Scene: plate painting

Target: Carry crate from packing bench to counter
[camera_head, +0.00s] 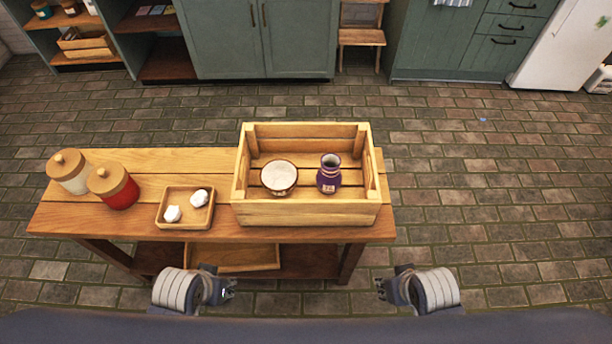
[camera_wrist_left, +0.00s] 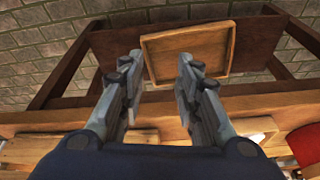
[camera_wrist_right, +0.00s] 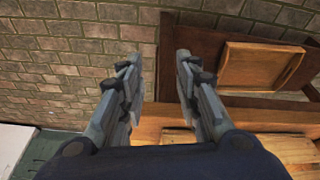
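The wooden crate (camera_head: 305,213) stands upright on the right end of the packing bench (camera_head: 190,235). Inside it are a bowl with a pale top (camera_head: 279,177) on the left and a purple jar (camera_head: 329,174) on the right. My left gripper (camera_head: 228,289) is in front of the bench, apart from the crate; its fingers show open and empty in the left wrist view (camera_wrist_left: 158,85). My right gripper (camera_head: 382,288) is also in front of the bench, near its right end, apart from the crate; it is open and empty in the right wrist view (camera_wrist_right: 158,80).
A small wooden tray (camera_head: 185,222) with two white lumps sits left of the crate. A white-bodied jar (camera_head: 68,171) and a red jar (camera_head: 113,187) stand at the bench's left end. A flat tray (camera_head: 235,258) lies on the lower shelf. Brick floor right of the bench is clear; green cabinets line the back.

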